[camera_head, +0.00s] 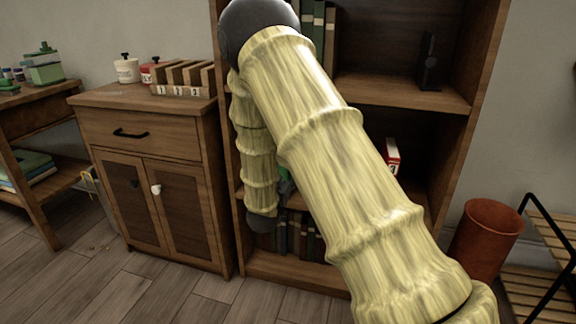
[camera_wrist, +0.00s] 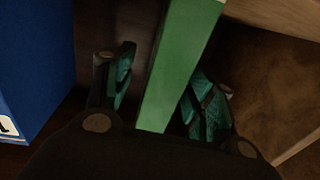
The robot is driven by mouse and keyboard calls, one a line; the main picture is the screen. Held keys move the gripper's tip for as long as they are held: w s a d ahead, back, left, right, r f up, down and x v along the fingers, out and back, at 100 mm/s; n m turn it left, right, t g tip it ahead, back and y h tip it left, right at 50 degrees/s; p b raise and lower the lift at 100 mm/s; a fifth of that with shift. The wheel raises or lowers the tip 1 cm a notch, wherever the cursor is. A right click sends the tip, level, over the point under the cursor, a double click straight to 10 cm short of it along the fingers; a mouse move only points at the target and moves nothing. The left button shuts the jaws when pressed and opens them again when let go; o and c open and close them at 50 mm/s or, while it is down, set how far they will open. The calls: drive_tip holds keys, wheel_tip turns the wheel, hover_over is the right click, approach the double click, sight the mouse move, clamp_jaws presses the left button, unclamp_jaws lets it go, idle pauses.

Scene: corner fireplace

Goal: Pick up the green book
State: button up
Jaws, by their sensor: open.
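In the wrist view a green book (camera_wrist: 181,65) stands between the two fingers of my gripper (camera_wrist: 160,90), running from the top edge down to the palm. My gripper is open, with one finger on each side of the book. The left finger is apart from it. The right finger is close to it, and I cannot tell whether it touches. In the head view my arm hides my gripper and most of the shelf around it. A bit of green shows beside the arm, too small to tell what it is.
A blue object (camera_wrist: 35,65) stands left of the fingers in the wrist view. The wooden bookcase (camera_head: 400,93) holds books above and below, a dark speaker-like object (camera_head: 429,62) and a red-and-white box (camera_head: 392,156). A cabinet (camera_head: 165,190) stands left, a reddish bin (camera_head: 484,240) right.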

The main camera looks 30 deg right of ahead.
drive_tip(key=b+x, duration=0.2)
drive_tip(key=x, duration=0.2)
drive_tip(key=shift+w+a, duration=0.1)
drive_tip(key=shift+a, duration=0.1)
drive_tip(key=shift+w+d+b, duration=0.3)
drive_tip(key=shift+d, duration=0.05)
drive_tip(key=shift+r, duration=0.15)
drive_tip(key=c, duration=1.2)
